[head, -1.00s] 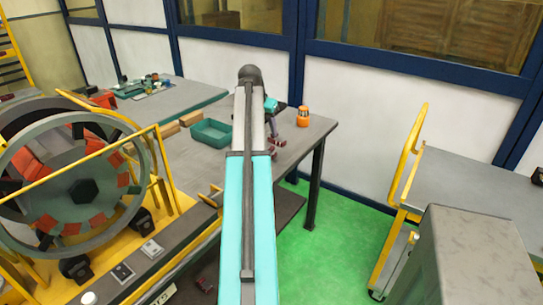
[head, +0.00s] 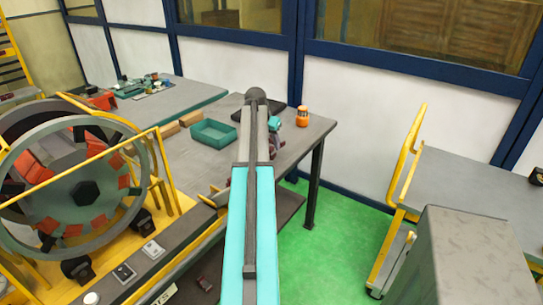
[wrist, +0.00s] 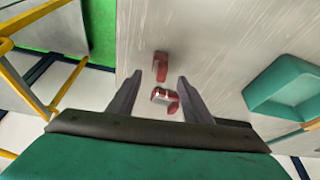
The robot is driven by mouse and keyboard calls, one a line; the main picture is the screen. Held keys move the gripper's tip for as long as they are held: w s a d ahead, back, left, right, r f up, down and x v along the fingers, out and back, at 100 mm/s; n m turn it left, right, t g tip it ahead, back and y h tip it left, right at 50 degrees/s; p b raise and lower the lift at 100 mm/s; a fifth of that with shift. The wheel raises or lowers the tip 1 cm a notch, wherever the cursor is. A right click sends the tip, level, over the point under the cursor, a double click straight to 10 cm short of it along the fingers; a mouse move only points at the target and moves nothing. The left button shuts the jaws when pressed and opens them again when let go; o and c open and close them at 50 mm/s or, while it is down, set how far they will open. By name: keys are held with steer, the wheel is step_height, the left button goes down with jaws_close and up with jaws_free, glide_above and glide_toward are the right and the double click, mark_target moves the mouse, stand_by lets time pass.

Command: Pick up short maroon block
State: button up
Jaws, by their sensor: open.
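Two maroon pieces lie on the grey table in the wrist view. One maroon block (wrist: 160,66) is just beyond the line of my fingertips. A second maroon piece (wrist: 172,106) with a pale shiny part lies nearer, between the fingers in the picture. I cannot tell which is the short one. My gripper (wrist: 160,76) is open and empty, with a finger either side of the pieces; its height above them is unclear. In the head view my arm hides most of this spot; maroon (head: 278,142) shows just right of it.
A teal tray (wrist: 292,82) is to the right in the wrist view; the tray (head: 213,132) is left of my arm in the head view. An orange container (head: 302,116) stands near the table's right corner. A large wheel machine (head: 80,190) is at left.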

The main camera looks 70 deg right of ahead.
mark_target(271, 149)
steer(key=shift+s+f, duration=0.1)
steer(key=shift+p+x, duration=0.9)
steer(key=shift+x, duration=1.6)
jaws_close()
